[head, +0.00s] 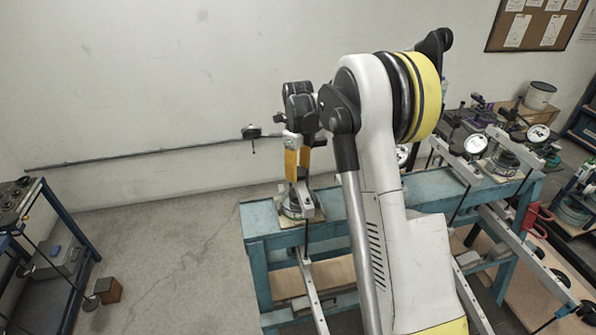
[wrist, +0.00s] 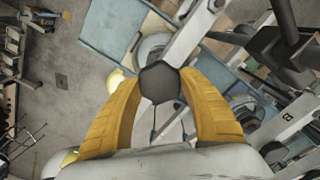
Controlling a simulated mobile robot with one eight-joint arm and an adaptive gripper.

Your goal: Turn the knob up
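A dark, six-sided knob (wrist: 160,82) sits at the end of a pale metal bar (wrist: 194,34) in the wrist view. My gripper (wrist: 160,76) has its two yellow fingers apart, one on each side of the knob. Both fingertips appear right at the knob's edges; I cannot tell whether they press on it. In the head view my gripper (head: 298,178) points down above the left end of the teal bench (head: 262,222), over a round metal base (head: 296,207). I cannot make out the knob between the fingers in that view.
More lever frames with gauges, such as the white dial (head: 475,143), stand along the bench to the right. Another dark knob (wrist: 290,50) is right of my gripper in the wrist view. A dark rack (head: 40,230) stands at the left. The floor between is mostly clear.

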